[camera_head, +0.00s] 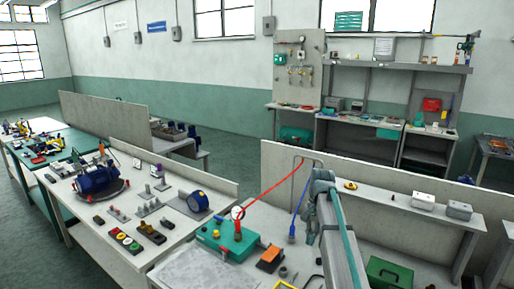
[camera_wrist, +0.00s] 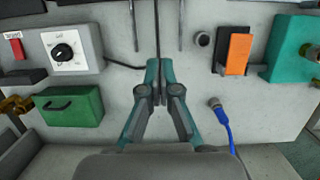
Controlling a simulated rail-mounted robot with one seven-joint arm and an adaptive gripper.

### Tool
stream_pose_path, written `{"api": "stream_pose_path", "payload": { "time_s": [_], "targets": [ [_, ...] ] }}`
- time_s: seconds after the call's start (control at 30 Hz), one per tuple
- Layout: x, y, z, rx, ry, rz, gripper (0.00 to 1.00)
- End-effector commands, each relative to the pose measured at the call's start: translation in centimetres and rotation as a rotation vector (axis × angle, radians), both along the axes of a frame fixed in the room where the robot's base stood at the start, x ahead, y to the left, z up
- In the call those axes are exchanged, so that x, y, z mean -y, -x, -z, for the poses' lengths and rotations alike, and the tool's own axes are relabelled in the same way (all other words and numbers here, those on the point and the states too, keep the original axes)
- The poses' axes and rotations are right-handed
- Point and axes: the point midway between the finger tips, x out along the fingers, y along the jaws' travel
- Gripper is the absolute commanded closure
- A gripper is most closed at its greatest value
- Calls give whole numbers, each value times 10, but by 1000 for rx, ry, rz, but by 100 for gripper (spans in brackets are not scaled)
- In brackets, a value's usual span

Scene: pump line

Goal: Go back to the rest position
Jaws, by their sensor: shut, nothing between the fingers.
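My gripper (camera_wrist: 160,72) shows in the wrist view, its two teal and grey fingers together at the tips with nothing between them. It is over the pale bench top, between a green box (camera_wrist: 68,106) on the left and an orange and black block (camera_wrist: 237,53) on the right. A blue cable with a metal plug end (camera_wrist: 221,115) lies to the right, apart from the fingers. In the head view my arm reaches over the near bench at the right of centre; I cannot make out the fingertips there.
A grey dial box (camera_wrist: 72,50) and a teal box (camera_wrist: 294,50) flank the gripper. In the head view, a teal unit (camera_head: 226,241) with a red cable stands left of my arm, and the green box (camera_head: 388,273) to its right.

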Motion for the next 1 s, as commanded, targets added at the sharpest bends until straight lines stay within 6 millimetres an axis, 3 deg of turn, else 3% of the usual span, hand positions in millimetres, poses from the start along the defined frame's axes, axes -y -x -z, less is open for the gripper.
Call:
{"api": "stream_pose_path", "payload": {
  "time_s": [0.13, 0.33, 1.0],
  "targets": [
    [3, -6, -23, 1, 0, 0, 100],
    [5, -9, -42, 0, 0, 0, 100],
    [4, -6, -46, 7, 1, -1, 100]
  ]
}}
